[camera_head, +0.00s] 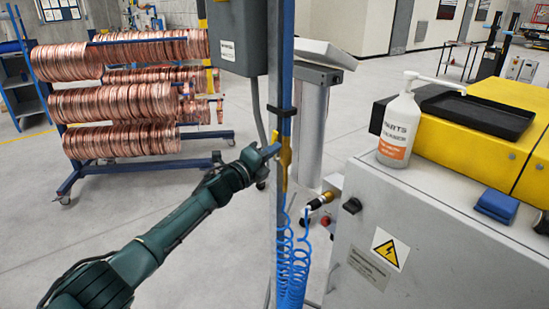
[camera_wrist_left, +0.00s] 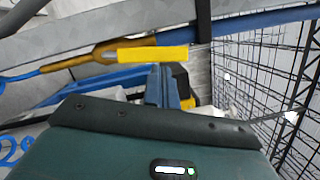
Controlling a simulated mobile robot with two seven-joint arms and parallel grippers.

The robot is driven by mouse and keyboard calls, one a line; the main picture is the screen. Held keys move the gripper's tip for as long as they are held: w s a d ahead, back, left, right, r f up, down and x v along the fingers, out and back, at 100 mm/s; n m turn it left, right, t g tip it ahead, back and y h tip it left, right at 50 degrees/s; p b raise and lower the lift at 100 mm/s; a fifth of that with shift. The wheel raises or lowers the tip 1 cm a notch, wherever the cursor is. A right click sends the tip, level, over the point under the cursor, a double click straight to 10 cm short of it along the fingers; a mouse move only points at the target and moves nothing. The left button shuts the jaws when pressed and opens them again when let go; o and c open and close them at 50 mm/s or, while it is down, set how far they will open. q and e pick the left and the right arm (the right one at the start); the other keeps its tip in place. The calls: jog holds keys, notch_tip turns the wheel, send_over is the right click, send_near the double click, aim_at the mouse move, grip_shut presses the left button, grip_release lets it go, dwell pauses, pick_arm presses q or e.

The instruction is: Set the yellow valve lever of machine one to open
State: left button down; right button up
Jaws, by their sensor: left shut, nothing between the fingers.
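The yellow valve lever (camera_head: 286,152) is on the blue upright pipe by the grey post, and it points along the pipe. In the left wrist view the lever (camera_wrist_left: 152,54) lies across the upper middle, close to in line with the brass valve body (camera_wrist_left: 85,62). My left gripper (camera_head: 271,150) reaches in from the left, its tips right beside the lever. In the wrist view its blue fingers (camera_wrist_left: 161,72) are together, just below the lever; I cannot tell if they touch it. Nothing is between them. My right gripper is out of view.
Blue coiled hoses (camera_head: 292,262) hang below the valve. A grey box (camera_head: 238,38) is above it. A rack of copper coils (camera_head: 115,100) is behind left. In the wrist view, wire mesh (camera_wrist_left: 270,85) is at right.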

pick_arm(q)
jog(key=shift+w+a+r+b, duration=0.25)
jog(key=shift+w+a+b, duration=0.05)
jog(key=shift+w+b, duration=0.1)
dwell(0.6)
jog(key=v, duration=1.3)
jog(key=s+d+f+n+y+p, duration=0.2)
jog(key=s+f+n, duration=0.6)
jog(key=f, duration=0.1)
jog(key=s+a+f+n+g+y, duration=0.1)
jog(key=s+a+f+n+y, duration=0.1)
jog(key=s+f+n, duration=0.3)
jog(key=s+a+f+n+g+y, duration=0.1)
jog(key=s+f+n, duration=0.5)
jog(key=s, duration=0.6)
jog(key=s+a+f+n+g+y, duration=0.1)
jog(key=s+a+f+n+y, duration=0.3)
jog(key=s+n, duration=0.5)
jog(key=shift+a+f+g+p, duration=0.35)
jog(key=shift+a+f+g, duration=0.05)
jog(key=shift+a+f, duration=0.3)
